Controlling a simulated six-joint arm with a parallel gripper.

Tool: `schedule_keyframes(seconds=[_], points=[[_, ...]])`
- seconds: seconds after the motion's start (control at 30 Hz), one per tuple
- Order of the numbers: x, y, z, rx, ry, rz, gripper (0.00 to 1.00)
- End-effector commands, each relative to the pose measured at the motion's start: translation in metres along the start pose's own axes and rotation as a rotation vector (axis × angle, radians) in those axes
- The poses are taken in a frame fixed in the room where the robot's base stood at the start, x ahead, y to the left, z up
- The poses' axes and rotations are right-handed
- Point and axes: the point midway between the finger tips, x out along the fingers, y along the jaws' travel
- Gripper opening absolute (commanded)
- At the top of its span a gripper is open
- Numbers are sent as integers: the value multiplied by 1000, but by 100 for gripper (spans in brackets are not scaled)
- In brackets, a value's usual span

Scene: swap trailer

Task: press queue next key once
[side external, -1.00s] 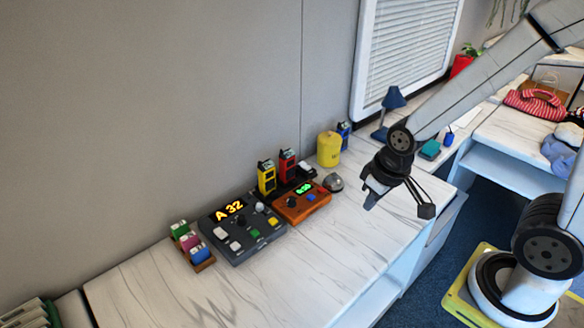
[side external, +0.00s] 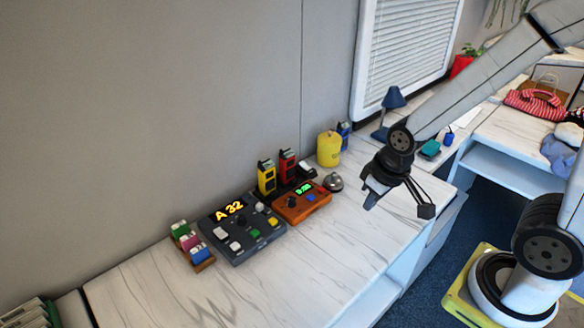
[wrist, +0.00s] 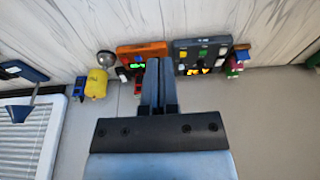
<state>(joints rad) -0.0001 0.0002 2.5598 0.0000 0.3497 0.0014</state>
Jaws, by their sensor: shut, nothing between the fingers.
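A dark grey queue console (side external: 262,244) sits on the marble-topped counter and shows "A 32" in yellow digits. It has white, green and yellow keys and a dark knob; which key is the queue next key I cannot tell. The console also shows in the wrist view (wrist: 206,42), upside down. My gripper (side external: 371,203) hangs above the counter to the right of the console, well apart from it. In the wrist view my gripper's fingers (wrist: 159,62) are together with nothing between them, and they hide part of the devices behind.
An orange timer box (side external: 318,206) with a green display stands right of the console. A silver bell (side external: 333,182), a yellow canister (side external: 328,149), and red (side external: 288,163) and yellow (side external: 266,177) handheld devices are near. A small rack of coloured blocks (side external: 202,265) is left. The front counter is clear.

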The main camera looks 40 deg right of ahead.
Motion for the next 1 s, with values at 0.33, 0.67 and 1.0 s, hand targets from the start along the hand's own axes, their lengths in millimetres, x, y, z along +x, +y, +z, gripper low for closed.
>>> schedule_keyframes(seconds=[0.33,0.67,1.0], points=[[6,-4,-15,106,27,-5,0],[22,-14,-54,397,100,-34,0],[44,-28,-95,732,171,-100,0]])
